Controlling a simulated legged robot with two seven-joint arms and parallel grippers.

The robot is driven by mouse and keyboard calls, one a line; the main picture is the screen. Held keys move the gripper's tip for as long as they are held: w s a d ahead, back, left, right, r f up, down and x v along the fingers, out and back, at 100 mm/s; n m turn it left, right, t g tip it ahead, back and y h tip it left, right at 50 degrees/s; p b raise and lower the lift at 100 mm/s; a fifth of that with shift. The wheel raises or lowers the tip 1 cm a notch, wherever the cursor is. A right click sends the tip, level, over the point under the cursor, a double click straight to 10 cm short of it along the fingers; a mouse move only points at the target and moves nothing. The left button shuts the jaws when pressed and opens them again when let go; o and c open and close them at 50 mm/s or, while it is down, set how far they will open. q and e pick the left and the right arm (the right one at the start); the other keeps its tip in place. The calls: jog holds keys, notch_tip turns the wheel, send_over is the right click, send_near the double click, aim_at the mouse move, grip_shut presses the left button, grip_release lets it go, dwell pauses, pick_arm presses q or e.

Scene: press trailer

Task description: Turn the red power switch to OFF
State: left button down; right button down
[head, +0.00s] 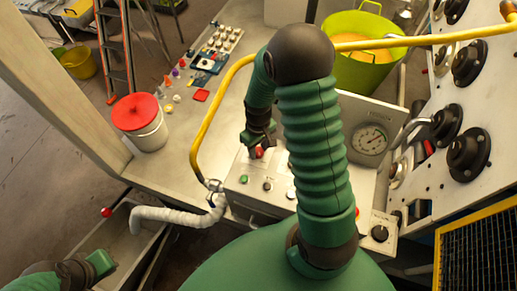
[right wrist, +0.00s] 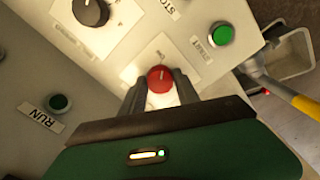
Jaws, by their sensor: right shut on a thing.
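The red power switch (right wrist: 160,78) is a round red knob with a pale mark on a light panel, seen in the right wrist view. A label sits by it, but I cannot read its word clearly. In the head view the red switch (head: 259,152) shows just below my right gripper (head: 257,148). In the right wrist view my right gripper (right wrist: 161,92) has one finger on each side of the knob and is shut on it. My left gripper (head: 95,268) is at the lower left of the head view, away from the panel; its fingers are unclear.
A yellow hose (head: 203,125) arches left of my right arm. A red-lidded bucket (head: 140,120) stands on the bench.

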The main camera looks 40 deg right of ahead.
jog(key=shift+w+n, duration=0.1)
jog(key=shift+n, duration=0.5)
jog(key=c, duration=1.1)
grip_release()
jog(key=shift+c, duration=0.2)
jog(key=shift+o, duration=1.2)
jog(key=shift+w, duration=0.1)
jog(key=shift+f, duration=0.1)
jog(key=shift+d, duration=0.1)
